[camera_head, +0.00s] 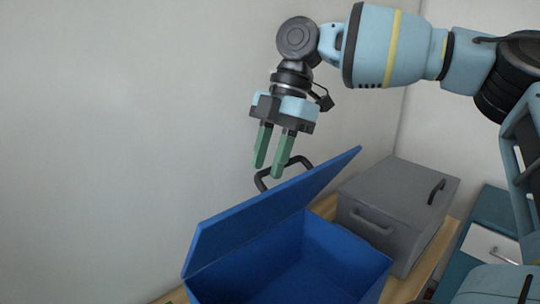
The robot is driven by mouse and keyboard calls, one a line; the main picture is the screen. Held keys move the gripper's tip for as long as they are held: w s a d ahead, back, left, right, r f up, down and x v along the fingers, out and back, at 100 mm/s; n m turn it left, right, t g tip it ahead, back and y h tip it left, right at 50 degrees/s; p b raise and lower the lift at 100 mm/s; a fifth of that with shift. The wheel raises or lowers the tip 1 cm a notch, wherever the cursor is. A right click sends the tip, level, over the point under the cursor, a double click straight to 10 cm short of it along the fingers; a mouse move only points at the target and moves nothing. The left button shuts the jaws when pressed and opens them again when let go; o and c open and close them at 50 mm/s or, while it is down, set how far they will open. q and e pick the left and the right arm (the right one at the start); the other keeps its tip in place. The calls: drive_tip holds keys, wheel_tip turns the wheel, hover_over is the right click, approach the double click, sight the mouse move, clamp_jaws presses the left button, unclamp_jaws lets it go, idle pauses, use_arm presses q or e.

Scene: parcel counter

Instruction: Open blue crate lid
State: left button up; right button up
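The blue crate (345,262) stands on a wooden counter at the lower middle of the head view. Its lid (262,218) is raised and tilted, so part of the inside shows and looks empty. A dark handle (265,181) sticks out behind the lid's upper edge. My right gripper (270,170) points down above and behind the lid, near the handle. Its two green fingers are a little apart with nothing seen between them. I cannot tell whether a finger touches the handle. My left gripper is not in view.
A grey box (390,205) with dark handles stands close to the right of the crate. A teal cabinet with a white drawer front (490,245) is farther right. A plain wall rises behind the crate. Little wooden counter (408,286) shows free.

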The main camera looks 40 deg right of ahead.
drive_tip(key=shift+r, duration=0.15)
drive_tip(key=v, duration=0.7)
drive_tip(key=shift+d+r, duration=0.2)
drive_tip(key=shift+r, duration=0.05)
